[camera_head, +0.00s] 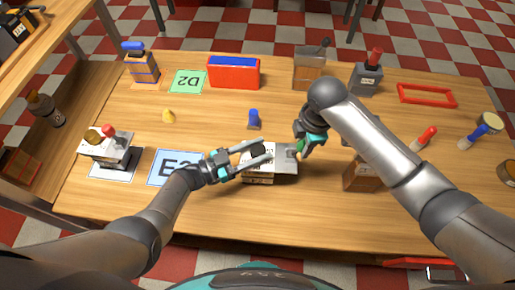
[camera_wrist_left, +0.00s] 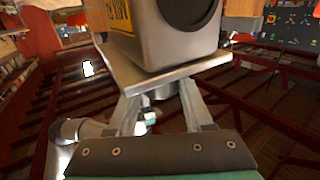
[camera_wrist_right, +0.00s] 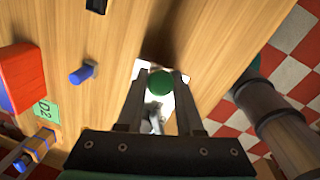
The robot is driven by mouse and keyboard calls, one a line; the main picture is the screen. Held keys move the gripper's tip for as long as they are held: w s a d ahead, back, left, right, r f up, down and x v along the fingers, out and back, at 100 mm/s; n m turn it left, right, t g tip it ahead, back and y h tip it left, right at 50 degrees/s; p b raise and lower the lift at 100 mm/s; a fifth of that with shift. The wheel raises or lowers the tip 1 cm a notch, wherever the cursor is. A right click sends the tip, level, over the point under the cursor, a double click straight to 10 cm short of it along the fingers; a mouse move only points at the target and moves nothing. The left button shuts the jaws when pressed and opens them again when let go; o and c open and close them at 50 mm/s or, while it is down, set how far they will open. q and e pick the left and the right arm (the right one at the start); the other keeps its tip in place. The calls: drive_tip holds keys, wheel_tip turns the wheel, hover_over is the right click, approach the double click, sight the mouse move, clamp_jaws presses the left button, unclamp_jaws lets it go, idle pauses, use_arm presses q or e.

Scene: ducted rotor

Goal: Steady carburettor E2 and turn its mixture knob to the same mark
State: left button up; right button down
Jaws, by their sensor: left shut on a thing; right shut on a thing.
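The carburettor (camera_head: 258,178) stands near the front middle of the table, with a grey plate (camera_head: 287,166) at its right. In the left wrist view its grey body (camera_wrist_left: 180,42) shows a yellow label and a dark round bore. My left gripper (camera_head: 266,155) is shut on it from the left, with its fingers at the plate. The green mixture knob (camera_wrist_right: 160,83) sits between the fingers of my right gripper (camera_head: 302,147), which is shut on it. The knob's marks cannot be read. A mat with a letter E (camera_head: 165,168) lies left, partly behind my left arm.
A second device (camera_head: 112,150) with a red knob stands at the left on a white mat. A wooden block (camera_head: 360,176) is close right of my right gripper. A red-blue box (camera_head: 233,72) is at the back.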

use_arm(q)
drive_tip(key=shift+f+n+t, duration=0.1)
drive_tip(key=shift+n+t, duration=0.2)
drive_tip(key=shift+t, duration=0.1)
clamp_jaws()
drive_tip(key=shift+s+n+t+y, duration=0.1)
drive_tip(key=shift+n+t+y, duration=0.5)
drive_tip(key=shift+t+y, duration=0.15)
drive_tip(key=shift+n+t+y, duration=2.1)
drive_tip(key=shift+t+y, duration=0.15)
drive_tip(key=shift+y, duration=0.4)
drive_tip(key=o, duration=1.2)
unclamp_jaws()
drive_tip(key=shift+o, duration=0.2)
drive_tip(key=v, duration=1.2)
drive_tip(key=shift+f, duration=0.1)
